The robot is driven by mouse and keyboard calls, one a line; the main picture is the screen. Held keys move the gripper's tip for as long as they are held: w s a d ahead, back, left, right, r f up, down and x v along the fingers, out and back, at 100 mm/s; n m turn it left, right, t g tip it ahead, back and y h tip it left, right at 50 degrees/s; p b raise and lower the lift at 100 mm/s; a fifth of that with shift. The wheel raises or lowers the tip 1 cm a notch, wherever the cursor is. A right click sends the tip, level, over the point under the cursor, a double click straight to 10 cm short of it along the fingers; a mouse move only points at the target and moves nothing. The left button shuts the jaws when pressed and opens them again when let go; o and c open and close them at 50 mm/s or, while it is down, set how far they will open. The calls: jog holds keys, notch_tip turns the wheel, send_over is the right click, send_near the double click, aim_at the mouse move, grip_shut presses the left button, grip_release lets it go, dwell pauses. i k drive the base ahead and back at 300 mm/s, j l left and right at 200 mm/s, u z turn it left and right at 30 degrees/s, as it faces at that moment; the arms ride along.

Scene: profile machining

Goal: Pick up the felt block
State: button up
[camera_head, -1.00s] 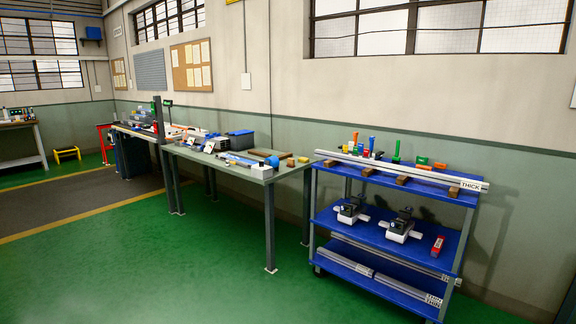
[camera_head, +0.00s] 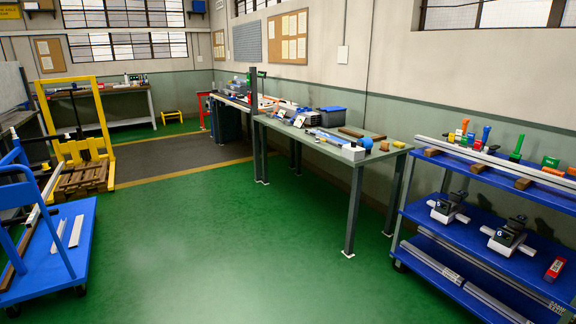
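I cannot pick out the felt block for certain at this distance. Several small brown or tan blocks lie at the right end of the grey-green workbench (camera_head: 345,166). They include a flat brown piece (camera_head: 351,132) near the back edge and a small block (camera_head: 399,144) at the right corner. A blue rounded item (camera_head: 366,143) sits beside a white-ended box (camera_head: 353,153) at the front edge. My gripper is not in view.
A blue shelf cart (camera_head: 412,212) with profiles and clamps stands at the right. A blue trolley (camera_head: 75,250) stands at the left, a yellow lift frame (camera_head: 107,130) with a pallet behind it. The green floor (camera_head: 215,235) between them is clear.

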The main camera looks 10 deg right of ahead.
aim_at(384, 146)
jog(key=i, duration=1.9)
jog(key=i+z, duration=0.1)
jog(key=i, duration=0.6)
jog(key=i+j+z, duration=0.1)
jog(key=i, duration=0.55)
jog(key=i+j+z, duration=0.1)
jog(key=i+j, duration=0.15)
jog(key=i, duration=0.4)
jog(key=i+j+z, duration=0.15)
jog(key=i, duration=0.15)
jog(key=i+j+z, duration=0.15)
jog(key=i, duration=0.2)
